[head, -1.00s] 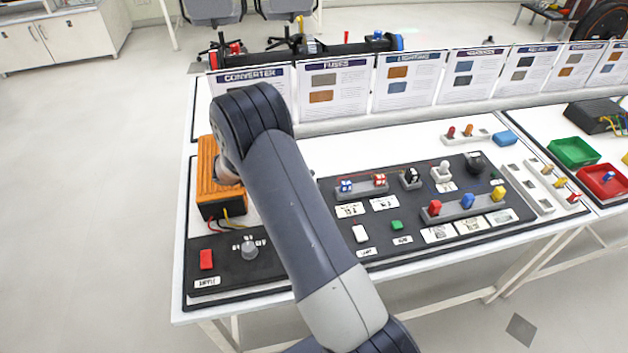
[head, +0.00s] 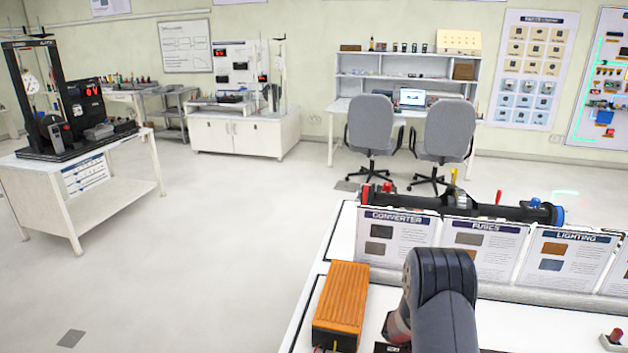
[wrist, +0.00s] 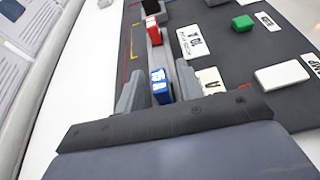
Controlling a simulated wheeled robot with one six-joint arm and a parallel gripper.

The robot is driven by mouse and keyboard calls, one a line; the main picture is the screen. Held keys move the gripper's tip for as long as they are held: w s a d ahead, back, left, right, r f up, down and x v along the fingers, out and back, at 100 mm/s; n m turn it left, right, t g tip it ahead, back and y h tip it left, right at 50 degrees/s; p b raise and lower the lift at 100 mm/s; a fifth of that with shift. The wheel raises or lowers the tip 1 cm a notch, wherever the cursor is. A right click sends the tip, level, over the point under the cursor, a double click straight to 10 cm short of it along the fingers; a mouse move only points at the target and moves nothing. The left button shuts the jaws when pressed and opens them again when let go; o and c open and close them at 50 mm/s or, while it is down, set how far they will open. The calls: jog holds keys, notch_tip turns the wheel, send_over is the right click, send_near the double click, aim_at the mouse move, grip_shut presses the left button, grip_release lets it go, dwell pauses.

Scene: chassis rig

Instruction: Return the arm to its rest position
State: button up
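My arm (head: 440,300) reaches up at the lower right of the head view, bent at its top joint beside the orange converter box (head: 342,300). My gripper is hidden in that view. In the wrist view my gripper (wrist: 160,78) shows two grey fingers spread apart. A blue-and-white fuse (wrist: 160,88) shows between them, in line with a grey holder on the dark panel (wrist: 225,45). It appears to be still in the holder, with nothing clearly held. A red fuse (wrist: 153,32) is farther along the holder.
Upright cards (head: 480,250) line the bench's back edge, with a black bar (head: 470,208) behind them. Two grey chairs (head: 372,125) stand at a far desk. A white table (head: 85,190) is at the left. The floor (head: 200,240) between is clear.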

jog(key=shift+r, duration=1.7)
jog(key=shift+f, duration=0.1)
